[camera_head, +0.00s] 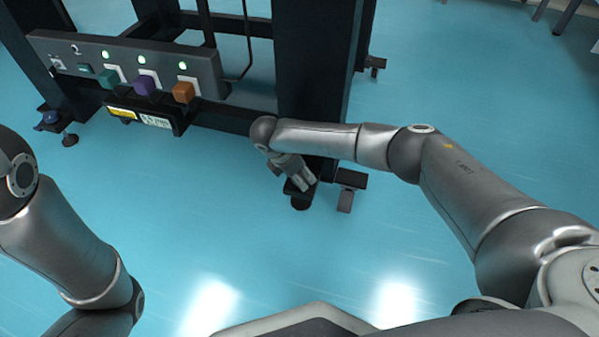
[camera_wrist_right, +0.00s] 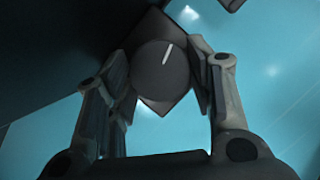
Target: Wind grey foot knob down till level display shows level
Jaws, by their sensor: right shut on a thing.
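The grey foot knob (camera_wrist_right: 160,68) is a dark round disc with a white index line, seen from above in the right wrist view. The line tilts slightly right of straight up. My right gripper (camera_wrist_right: 163,85) has its two fingers on either side of the knob, shut on it. In the head view my right gripper (camera_head: 302,186) reaches down at the table's near right foot and hides the knob. A small display box (camera_head: 143,117) with a yellow label and a white panel hangs under the control panel; its reading is too small to tell. My left gripper is out of view.
The control panel (camera_head: 40,45) carries teal, purple and orange (camera_head: 183,92) knobs with lit green lamps. A blue foot knob (camera_head: 50,117) is at the far left foot. A black table leg (camera_head: 312,80) stands just behind my right gripper. The blue floor in front is clear.

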